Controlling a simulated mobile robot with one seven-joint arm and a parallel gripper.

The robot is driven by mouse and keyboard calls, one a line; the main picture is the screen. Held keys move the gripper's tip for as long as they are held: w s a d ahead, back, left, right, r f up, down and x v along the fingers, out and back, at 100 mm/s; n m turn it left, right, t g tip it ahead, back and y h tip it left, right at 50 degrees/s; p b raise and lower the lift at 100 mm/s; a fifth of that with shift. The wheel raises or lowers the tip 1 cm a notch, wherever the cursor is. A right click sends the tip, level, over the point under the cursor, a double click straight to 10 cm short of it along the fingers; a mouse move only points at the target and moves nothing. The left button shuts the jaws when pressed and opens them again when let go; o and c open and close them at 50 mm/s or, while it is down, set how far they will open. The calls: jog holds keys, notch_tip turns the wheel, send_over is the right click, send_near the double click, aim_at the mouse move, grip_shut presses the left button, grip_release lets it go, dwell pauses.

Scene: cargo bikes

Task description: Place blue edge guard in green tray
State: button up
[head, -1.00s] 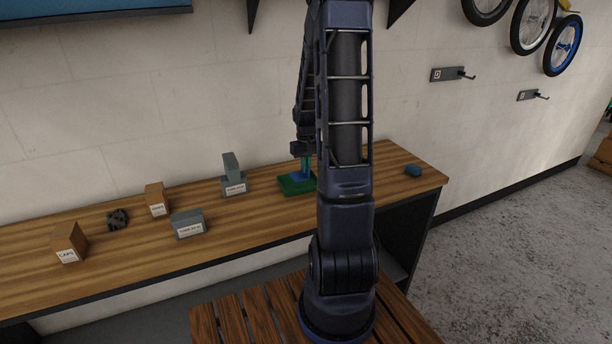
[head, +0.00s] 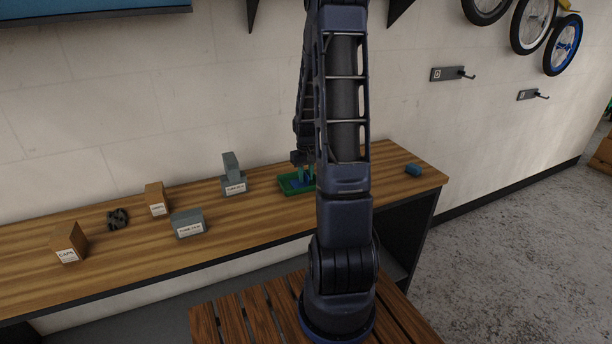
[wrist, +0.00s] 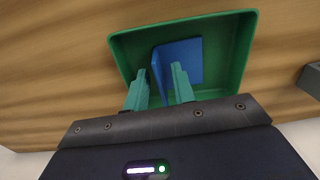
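The blue edge guard (wrist: 184,62) is an angled piece inside the green tray (wrist: 244,45), seen in the wrist view. One flange lies flat over the tray floor and the other stands up between my fingers. My gripper (wrist: 160,76) is open, its teal fingertips inside the tray on either side of the standing flange, with visible gaps. In the head view the green tray (head: 284,189) sits on the bench, with my gripper (head: 304,180) low over it. My arm hides the tray's right part there.
The wooden bench (head: 130,262) also holds a small blue object (head: 412,170) at its right end. Left of the tray are a grey labelled box (head: 189,223), stacked grey boxes (head: 235,186), brown boxes (head: 156,199) and a dark object (head: 118,219).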

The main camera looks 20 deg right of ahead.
notch_tip(320, 180, up, 12)
jog(key=s+a+r+t, duration=0.2)
jog(key=s+a+r, duration=0.7)
jog(key=s+r, duration=0.3)
jog(key=s+a+r+t, duration=0.1)
jog(key=s+a, duration=0.1)
jog(key=s, duration=0.4)
jog(key=s+a+r+t, duration=0.1)
jog(key=s+a+r, duration=0.1)
jog(key=s, duration=0.5)
jog(key=shift+s+a+r+t, duration=0.2)
jog(key=shift+a+t, duration=0.1)
jog(key=shift+a, duration=0.15)
